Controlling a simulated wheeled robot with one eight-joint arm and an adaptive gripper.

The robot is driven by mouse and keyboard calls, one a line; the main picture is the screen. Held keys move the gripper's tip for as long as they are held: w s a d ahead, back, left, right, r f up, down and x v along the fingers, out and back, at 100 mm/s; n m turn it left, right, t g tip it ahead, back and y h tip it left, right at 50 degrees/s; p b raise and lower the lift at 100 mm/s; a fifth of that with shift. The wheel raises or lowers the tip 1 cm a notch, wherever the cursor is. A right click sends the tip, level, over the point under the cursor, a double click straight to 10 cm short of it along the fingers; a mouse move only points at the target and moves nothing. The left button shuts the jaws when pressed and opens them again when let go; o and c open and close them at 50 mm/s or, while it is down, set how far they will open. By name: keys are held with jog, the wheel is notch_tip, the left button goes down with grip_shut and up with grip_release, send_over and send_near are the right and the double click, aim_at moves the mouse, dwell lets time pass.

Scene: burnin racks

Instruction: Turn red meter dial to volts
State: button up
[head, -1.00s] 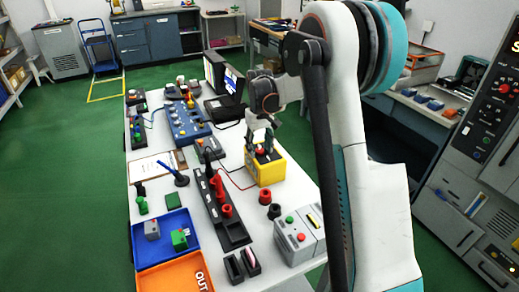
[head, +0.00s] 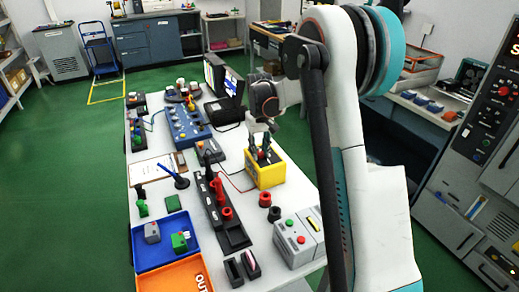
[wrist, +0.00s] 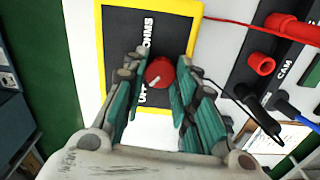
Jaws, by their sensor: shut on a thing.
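The yellow meter (head: 269,177) stands on the white table in the head view, with its red dial (head: 262,155) on top. In the wrist view the meter's yellow rim (wrist: 150,7) frames a black face. The red dial (wrist: 160,71) carries a pale pointer mark toward its lower left. White lettering reads OHMS above the dial; lettering below is partly hidden by a finger. My gripper (wrist: 158,88) is shut on the dial, one teal-padded finger on each side. In the head view my gripper (head: 261,143) comes down from above onto the dial.
A black strip (head: 235,237) with red sockets stands left of the meter, and a red lead runs to the meter. Red and black rings (head: 265,200) and a grey button box (head: 298,238) stand in front. A blue tray (head: 140,262) sits at the front left.

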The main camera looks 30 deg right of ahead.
aim_at(259, 153)
jog(key=m+p, duration=0.1)
jog(key=m, duration=0.4)
jog(key=shift+m+p, duration=0.3)
jog(key=shift+m, duration=0.1)
jog(key=m, duration=0.4)
jog(key=shift+m+p, duration=0.4)
jog(key=o, duration=1.1)
notch_tip(259, 153, up, 12)
